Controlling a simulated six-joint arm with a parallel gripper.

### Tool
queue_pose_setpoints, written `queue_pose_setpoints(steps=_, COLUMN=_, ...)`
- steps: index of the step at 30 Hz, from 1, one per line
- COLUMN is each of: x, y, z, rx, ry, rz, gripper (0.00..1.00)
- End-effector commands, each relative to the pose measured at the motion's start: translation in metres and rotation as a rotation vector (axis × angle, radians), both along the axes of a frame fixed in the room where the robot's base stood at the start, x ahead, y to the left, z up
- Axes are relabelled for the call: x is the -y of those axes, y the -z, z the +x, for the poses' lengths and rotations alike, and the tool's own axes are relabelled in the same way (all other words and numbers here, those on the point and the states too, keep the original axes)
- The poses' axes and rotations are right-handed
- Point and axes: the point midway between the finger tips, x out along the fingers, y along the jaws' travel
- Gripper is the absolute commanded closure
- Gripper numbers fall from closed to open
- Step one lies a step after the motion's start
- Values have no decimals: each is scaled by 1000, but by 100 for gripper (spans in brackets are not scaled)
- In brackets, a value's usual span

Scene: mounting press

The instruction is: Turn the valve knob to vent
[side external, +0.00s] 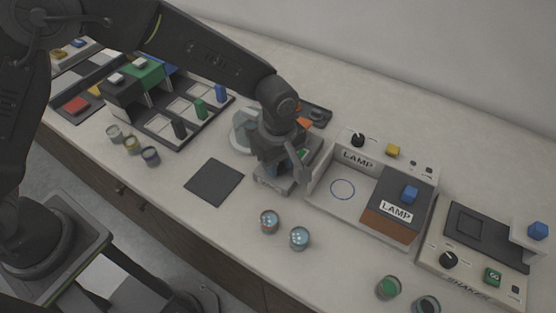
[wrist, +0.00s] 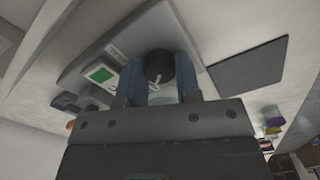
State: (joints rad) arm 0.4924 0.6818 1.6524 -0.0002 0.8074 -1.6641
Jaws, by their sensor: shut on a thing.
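The valve knob (wrist: 158,64) is a dark round knob on the light grey press (wrist: 100,48), with a white mark on the panel beside it. In the wrist view my gripper (wrist: 159,78) has one blue-grey finger on each side of the knob and is shut on it. I cannot clearly read the knob's pointer or the panel's labels. In the side view my gripper (side external: 274,170) points down over the press base (side external: 268,186), and my wrist hides the knob and much of the press.
A lamp box (side external: 341,188) stands just right of the press. A dark mat (side external: 214,182) lies to the left, with clear bench around it. Two clear round pots (side external: 269,222) (side external: 299,238) stand in front. A shaker unit (side external: 470,262) is far right.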

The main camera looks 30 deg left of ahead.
Motion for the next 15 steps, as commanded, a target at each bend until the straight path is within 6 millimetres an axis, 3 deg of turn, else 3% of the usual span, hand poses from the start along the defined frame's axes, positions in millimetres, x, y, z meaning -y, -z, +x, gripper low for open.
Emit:
queue_pose_setpoints(steps=12, x=0, y=0, z=1, rx=1, ry=-7, rz=0, gripper=92)
queue_pose_setpoints(steps=13, x=0, y=0, z=1, rx=1, ry=-7, rz=0, gripper=68)
queue_pose_setpoints(steps=15, x=0, y=0, z=1, rx=1, ry=-7, rz=0, gripper=61)
